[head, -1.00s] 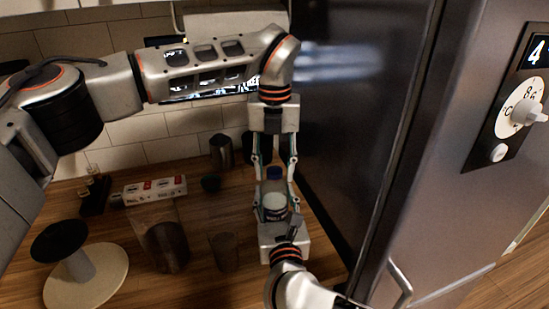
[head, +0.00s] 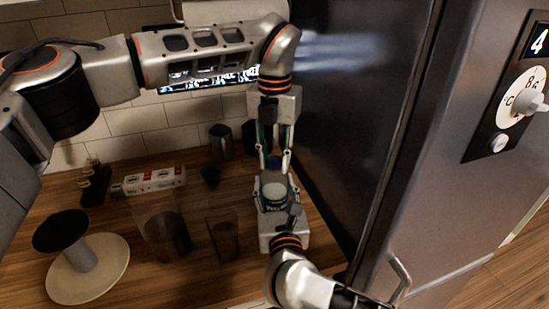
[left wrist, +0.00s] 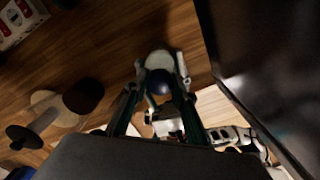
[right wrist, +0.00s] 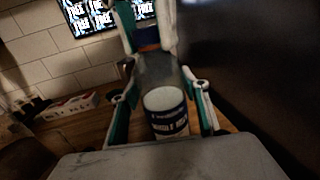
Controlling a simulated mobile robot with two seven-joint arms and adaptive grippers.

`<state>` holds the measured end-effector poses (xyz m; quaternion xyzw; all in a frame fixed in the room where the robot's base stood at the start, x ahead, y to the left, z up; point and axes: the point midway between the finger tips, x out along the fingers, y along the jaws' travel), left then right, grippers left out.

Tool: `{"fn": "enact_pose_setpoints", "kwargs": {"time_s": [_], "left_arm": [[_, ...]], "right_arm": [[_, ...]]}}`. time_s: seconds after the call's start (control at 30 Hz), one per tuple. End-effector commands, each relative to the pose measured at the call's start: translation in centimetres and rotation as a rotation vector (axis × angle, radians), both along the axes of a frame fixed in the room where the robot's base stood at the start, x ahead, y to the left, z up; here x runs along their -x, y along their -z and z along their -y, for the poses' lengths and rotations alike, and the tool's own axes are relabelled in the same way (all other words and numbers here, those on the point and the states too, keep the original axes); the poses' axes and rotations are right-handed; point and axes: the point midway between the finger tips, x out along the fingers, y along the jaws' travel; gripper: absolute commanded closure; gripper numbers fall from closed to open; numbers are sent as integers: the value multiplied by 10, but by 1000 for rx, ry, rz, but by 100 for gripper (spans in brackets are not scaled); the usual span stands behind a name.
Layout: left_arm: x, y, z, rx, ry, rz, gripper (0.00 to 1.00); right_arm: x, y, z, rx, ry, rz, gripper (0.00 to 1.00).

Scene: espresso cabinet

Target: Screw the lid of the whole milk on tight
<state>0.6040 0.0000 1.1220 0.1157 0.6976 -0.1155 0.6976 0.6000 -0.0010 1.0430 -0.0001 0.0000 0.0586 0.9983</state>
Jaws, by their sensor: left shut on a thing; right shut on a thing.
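The whole milk bottle (head: 274,197) is clear, with white milk inside and a dark blue label that reads in the right wrist view (right wrist: 168,124). It stands upright in my right gripper (head: 274,186), which is shut around its body. The blue lid (head: 274,162) sits at the top of the neck; it also shows in the left wrist view (left wrist: 158,84) and right wrist view (right wrist: 148,38). My left gripper (head: 275,156) points down from above and is shut on the lid. Its fingers partly cover the lid's sides. I cannot tell how tight the lid is.
A dark fridge side (head: 345,110) stands close to the right of both grippers. To the left on the wooden counter are a glass jug (head: 165,235), a glass (head: 222,240), a round stand (head: 95,268) and a white carton (head: 155,180). A tiled wall stands behind.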

Motion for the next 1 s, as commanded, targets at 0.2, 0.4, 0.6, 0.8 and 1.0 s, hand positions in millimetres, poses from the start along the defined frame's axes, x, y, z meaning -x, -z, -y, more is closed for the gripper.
{"fn": "enact_pose_setpoints", "kwargs": {"time_s": [0.2, 0.4, 0.6, 0.8, 1.0], "left_arm": [[0, 0, 0, 1, -4, 0, 55], [0, 0, 0, 1, -4, 0, 55], [-1, -12, 0, 0, -4, 3, 55], [-1, -49, 0, 0, -6, 5, 55], [-1, -89, 0, 0, -7, 4, 55]], "right_arm": [[0, 0, 0, 0, 1, 0, 100], [0, 0, 0, 0, 1, 0, 100], [0, 0, 0, 0, 1, 0, 100], [0, 0, 0, 0, 1, 0, 100], [0, 0, 0, 0, 1, 0, 100]]}}
